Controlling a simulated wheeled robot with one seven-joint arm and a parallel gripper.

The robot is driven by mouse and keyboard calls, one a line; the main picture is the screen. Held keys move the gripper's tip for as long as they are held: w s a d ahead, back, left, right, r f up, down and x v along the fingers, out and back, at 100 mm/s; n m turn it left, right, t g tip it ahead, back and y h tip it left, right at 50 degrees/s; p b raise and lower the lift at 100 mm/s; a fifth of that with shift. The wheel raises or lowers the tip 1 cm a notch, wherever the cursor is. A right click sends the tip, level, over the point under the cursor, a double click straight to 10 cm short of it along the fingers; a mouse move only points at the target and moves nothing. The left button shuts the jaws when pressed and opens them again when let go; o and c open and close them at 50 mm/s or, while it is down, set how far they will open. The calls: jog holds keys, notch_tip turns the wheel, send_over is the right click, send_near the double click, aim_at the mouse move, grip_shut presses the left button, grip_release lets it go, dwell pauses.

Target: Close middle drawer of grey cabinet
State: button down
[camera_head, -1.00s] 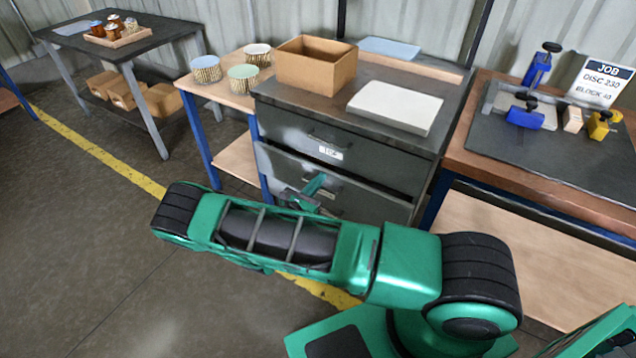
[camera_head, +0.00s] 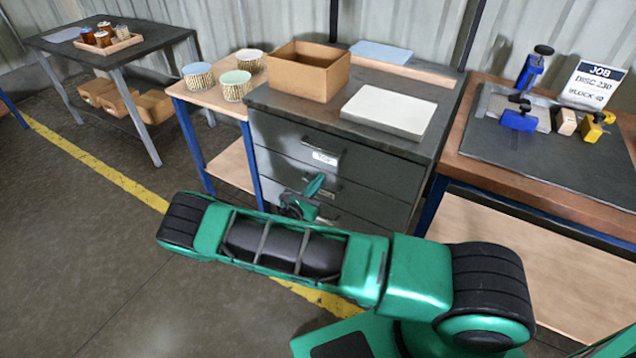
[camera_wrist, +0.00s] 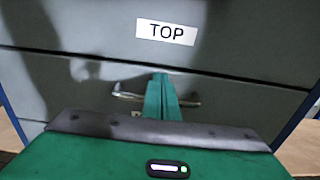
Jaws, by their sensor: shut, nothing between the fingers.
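The grey cabinet (camera_head: 385,170) stands at centre in the head view. Its middle drawer (camera_head: 275,168) looks flush with the top drawer front. In the wrist view the middle drawer front (camera_wrist: 240,102) lies below the panel with the TOP label (camera_wrist: 166,32), with only a thin dark seam between them. My gripper (camera_head: 313,186) is at the middle drawer's front. Its green fingers (camera_wrist: 161,82) are shut and empty, in front of the bar handle (camera_wrist: 125,96), hiding the handle's middle. I cannot tell whether they touch.
An open cardboard box (camera_head: 305,75) and a white slab (camera_head: 388,110) sit on the cabinet top. A wooden side table with tubs (camera_head: 236,85) stands left. A workbench (camera_head: 560,180) with a dark mat and clamps stands right. Floor is clear at left.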

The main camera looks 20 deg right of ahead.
jog(key=v, duration=1.3)
jog(key=s+d+r+m+g+y, duration=0.3)
jog(key=s+d+r+m+g, duration=0.3)
jog(key=d+r+m, duration=0.4)
jog(key=s+d+r+m+g+y, duration=0.2)
jog(key=s+d+r+m+g, duration=0.2)
jog(key=d+r+m+g, duration=0.55)
jog(key=s+d+r+m+t+y, duration=0.1)
jog(key=s+r+m+y, duration=0.3)
jog(key=s, duration=0.8)
jog(key=s+d+r+m+t+y, duration=0.2)
jog(key=s+r+m+y, duration=0.3)
jog(key=s+r+m, duration=0.3)
jog(key=s+r+t, duration=0.1)
jog(key=s, duration=0.3)
jog(key=shift+r+m, duration=0.2)
jog(key=shift+m, duration=0.15)
jog(key=shift+s+d, duration=0.1)
jog(key=shift+d, duration=0.1)
